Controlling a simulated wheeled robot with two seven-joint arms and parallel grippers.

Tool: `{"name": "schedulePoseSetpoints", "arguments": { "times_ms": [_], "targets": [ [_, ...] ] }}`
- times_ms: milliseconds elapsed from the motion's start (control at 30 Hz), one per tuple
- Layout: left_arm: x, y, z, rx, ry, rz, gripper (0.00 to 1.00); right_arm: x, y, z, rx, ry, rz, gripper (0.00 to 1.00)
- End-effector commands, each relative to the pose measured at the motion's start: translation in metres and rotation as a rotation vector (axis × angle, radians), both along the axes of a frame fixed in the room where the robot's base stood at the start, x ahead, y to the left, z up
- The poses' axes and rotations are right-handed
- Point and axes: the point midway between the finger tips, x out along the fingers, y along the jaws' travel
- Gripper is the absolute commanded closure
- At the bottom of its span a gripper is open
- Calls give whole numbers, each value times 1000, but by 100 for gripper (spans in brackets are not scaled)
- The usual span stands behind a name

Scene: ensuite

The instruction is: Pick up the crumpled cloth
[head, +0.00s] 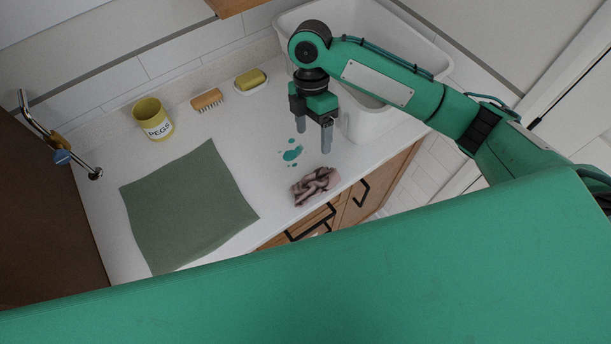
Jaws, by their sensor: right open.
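The crumpled cloth (315,187) is a dusky pink, bunched piece of fabric. It lies on the white counter (262,160) near its front edge, above the wooden drawers. My right gripper (313,140) points down above the counter, behind the cloth in the picture. Its two grey fingers are apart with nothing between them, and it does not touch the cloth. My left gripper is not in view.
A teal spill (291,154) lies just behind the cloth. A flat green mat (188,207) covers the counter's left part. A yellow PEGS pot (153,120), a brush (207,100) and a sponge on a dish (251,79) stand along the back. A white tub (368,125) is at right.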

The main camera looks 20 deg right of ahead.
Motion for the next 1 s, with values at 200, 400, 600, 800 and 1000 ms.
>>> {"name": "schedulePoseSetpoints", "arguments": {
  "times_ms": [200,400,600,800,1000],
  "targets": [
    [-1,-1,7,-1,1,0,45,-3,-4,-11,-11,16,17,25],
    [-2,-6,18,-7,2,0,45,-18,-2,-48,-10,15,17,25],
    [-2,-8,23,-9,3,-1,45,-25,-1,-72,-9,13,16,25],
    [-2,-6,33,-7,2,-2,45,-31,1,-82,-8,14,16,25],
    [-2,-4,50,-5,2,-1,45,-43,6,-105,-9,14,15,25]
  ]
}}
